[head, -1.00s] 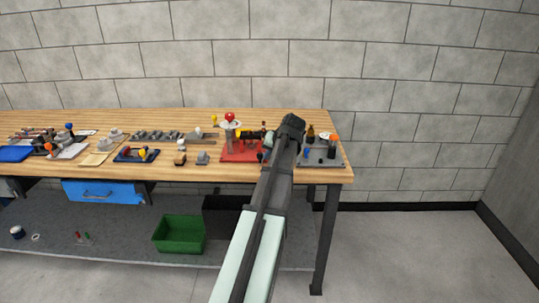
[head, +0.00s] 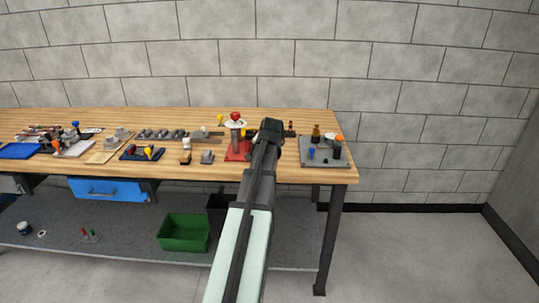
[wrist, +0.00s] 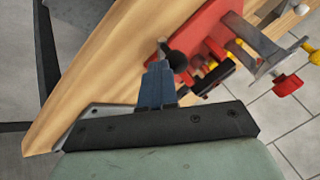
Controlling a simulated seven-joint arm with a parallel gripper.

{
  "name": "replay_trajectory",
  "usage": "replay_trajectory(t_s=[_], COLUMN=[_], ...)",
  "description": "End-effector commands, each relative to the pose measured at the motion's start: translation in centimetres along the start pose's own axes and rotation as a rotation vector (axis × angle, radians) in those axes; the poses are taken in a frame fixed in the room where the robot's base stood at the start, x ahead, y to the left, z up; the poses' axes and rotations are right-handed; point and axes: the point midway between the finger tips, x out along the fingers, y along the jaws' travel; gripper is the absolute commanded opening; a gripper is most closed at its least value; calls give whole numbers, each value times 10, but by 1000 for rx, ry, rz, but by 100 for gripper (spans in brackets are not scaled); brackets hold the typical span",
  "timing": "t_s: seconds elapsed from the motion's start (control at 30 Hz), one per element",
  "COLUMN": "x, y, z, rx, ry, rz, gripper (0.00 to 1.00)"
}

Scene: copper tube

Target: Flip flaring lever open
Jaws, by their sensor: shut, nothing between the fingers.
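The red fixture (head: 233,154) stands near the right end of the workbench, with a red ball knob (head: 235,116) above a pale disc. In the wrist view the red base (wrist: 208,30) carries a metal plate, yellow parts, a red knob (wrist: 287,84) and a black ball knob (wrist: 177,61). I cannot tell for sure which of these is the flaring lever. My gripper (wrist: 160,68) has its blue fingers together and empty, with the tips close beside the black ball; contact is unclear. In the head view my arm hides the fingertips and the fixture's right part.
A grey plate fixture (head: 323,158) with orange, blue and black parts stands right of my arm. Small grey blocks (head: 207,157) and a blue-based fixture (head: 143,153) stand to the left. A green bin (head: 184,232) is on the lower shelf. The bench's right edge is close by.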

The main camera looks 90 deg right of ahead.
Motion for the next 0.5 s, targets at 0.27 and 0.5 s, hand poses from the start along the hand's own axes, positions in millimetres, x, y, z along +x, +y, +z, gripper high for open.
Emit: replay_trajectory(t_s=[0.27,0.5], x=[8,17], y=[-23,-40], z=[8,8], rx=[205,386], ry=[111,208], rz=[112,208], gripper=[0,0])
